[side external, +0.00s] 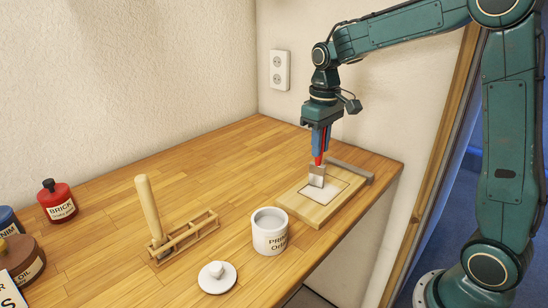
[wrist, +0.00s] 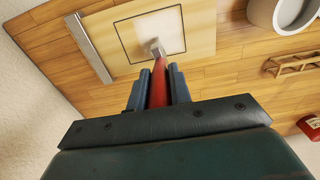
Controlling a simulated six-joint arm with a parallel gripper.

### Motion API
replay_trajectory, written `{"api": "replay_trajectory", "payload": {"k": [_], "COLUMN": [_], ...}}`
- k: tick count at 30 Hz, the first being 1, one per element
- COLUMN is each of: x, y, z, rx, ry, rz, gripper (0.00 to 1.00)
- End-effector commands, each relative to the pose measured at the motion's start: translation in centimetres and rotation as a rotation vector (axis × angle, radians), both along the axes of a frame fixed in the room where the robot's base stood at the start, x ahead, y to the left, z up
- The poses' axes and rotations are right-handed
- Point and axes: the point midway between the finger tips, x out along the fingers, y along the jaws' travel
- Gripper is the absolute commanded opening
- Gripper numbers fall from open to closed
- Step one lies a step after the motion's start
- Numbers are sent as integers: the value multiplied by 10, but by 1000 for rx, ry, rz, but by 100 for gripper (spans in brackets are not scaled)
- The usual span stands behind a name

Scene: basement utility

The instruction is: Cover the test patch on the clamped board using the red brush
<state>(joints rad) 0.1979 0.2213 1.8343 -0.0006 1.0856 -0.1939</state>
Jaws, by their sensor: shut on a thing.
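My gripper (side external: 321,141) is shut on the handle of the red brush (side external: 319,160), which points down. In the wrist view, my gripper (wrist: 158,88) holds the brush (wrist: 158,80) between its two blue fingers. The brush's metal ferrule and bristles (side external: 316,179) are over the test patch (side external: 335,187), at or just above its surface; I cannot tell if they touch. The patch is a pale rectangle with a dark outline on the wooden board (side external: 298,210), and it also shows in the wrist view (wrist: 135,38). A grey clamp bar (side external: 352,171) lies along the board's far edge.
An open white pot (side external: 270,238) labelled PRI… stands left of the board, with its knobbed lid (side external: 217,277) beside it. A wooden rack (side external: 185,238) holds an upright wooden-handled tool (side external: 150,208). A red BRICK bottle (side external: 57,201) and other jars stand far left. The back middle bench is clear.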

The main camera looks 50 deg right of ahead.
Motion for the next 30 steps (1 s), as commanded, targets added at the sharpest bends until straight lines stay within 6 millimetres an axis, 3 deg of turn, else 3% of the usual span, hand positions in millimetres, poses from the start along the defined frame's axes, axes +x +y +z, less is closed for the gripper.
{"api": "replay_trajectory", "payload": {"k": [30], "x": [0], "y": [-24], "z": [-1], "rx": [0], "ry": [-1], "rz": [0], "gripper": [0]}}
